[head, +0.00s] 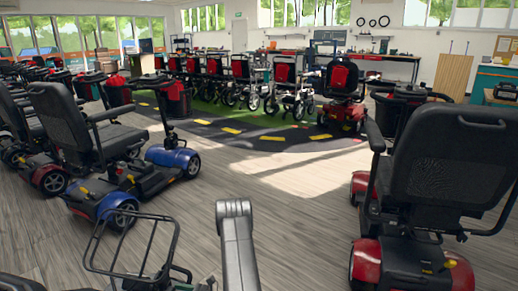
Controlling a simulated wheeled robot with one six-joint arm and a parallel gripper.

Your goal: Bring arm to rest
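A grey arm link, which appears to be mine, rises from the bottom edge of the head view, just left of the middle. Its rounded top stands over the wooden floor (300,235). I see no fingers on it, and my gripper is not in view. I cannot tell whether the gripper is open, shut or holding anything.
A blue scooter (110,160) stands at left and a red scooter (440,170) close at right. A black wire frame (135,245) is near at lower left. Wheelchairs (240,80) line the back by a dark mat (250,135). The floor between is clear.

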